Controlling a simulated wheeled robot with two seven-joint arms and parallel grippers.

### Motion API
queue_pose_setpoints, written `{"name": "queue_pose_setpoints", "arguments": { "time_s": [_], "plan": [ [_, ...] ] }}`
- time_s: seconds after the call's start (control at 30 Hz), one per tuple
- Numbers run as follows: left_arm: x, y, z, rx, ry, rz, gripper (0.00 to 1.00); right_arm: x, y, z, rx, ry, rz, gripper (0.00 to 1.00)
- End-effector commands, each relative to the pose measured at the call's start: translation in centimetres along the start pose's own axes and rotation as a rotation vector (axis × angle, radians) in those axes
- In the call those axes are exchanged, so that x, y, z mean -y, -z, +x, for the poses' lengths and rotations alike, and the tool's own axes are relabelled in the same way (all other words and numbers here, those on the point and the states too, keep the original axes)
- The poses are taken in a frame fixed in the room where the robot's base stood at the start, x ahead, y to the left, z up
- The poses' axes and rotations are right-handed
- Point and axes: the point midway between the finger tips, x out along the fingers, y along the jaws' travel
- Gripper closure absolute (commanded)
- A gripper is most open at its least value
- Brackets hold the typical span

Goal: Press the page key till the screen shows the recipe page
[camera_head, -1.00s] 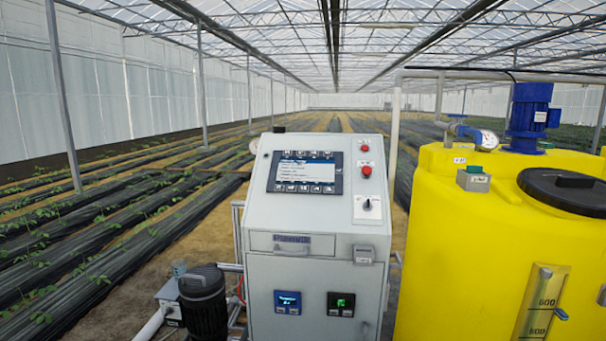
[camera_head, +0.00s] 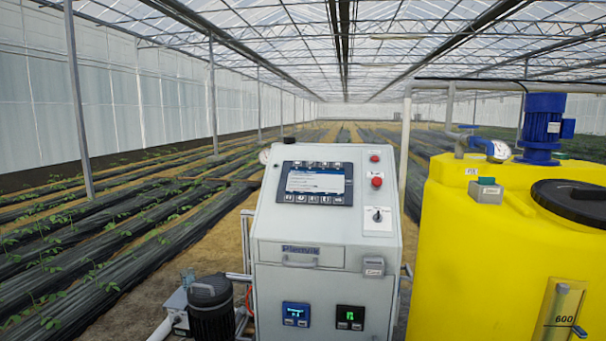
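The grey control cabinet (camera_head: 330,235) stands in the middle of the view. Its sloped top carries a dark-framed screen (camera_head: 316,180) showing a page with a blue header and lines of text too small to read. A row of keys (camera_head: 312,198) runs along the screen's lower edge, and more keys sit along its upper edge. I cannot tell which one is the page key. Neither of my grippers shows in the view.
Red buttons (camera_head: 377,182) and a rotary switch (camera_head: 377,215) sit right of the screen. Two small displays (camera_head: 296,314) are low on the cabinet. A yellow tank (camera_head: 470,240) stands at right, a dark motor (camera_head: 211,308) at lower left. Crop rows lie behind.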

Motion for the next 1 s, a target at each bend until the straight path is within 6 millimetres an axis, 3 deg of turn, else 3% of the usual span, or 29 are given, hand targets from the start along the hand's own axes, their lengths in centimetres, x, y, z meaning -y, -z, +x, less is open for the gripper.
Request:
{"name": "queue_pose_setpoints", "arguments": {
  "time_s": [0.13, 0.4, 1.0],
  "plan": [
    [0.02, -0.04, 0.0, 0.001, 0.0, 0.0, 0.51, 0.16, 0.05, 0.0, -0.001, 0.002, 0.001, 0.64],
    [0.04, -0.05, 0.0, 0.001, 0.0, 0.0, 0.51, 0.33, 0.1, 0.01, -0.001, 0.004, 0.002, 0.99],
    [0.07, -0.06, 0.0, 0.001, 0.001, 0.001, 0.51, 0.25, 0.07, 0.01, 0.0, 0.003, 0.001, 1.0]
  ]
}}
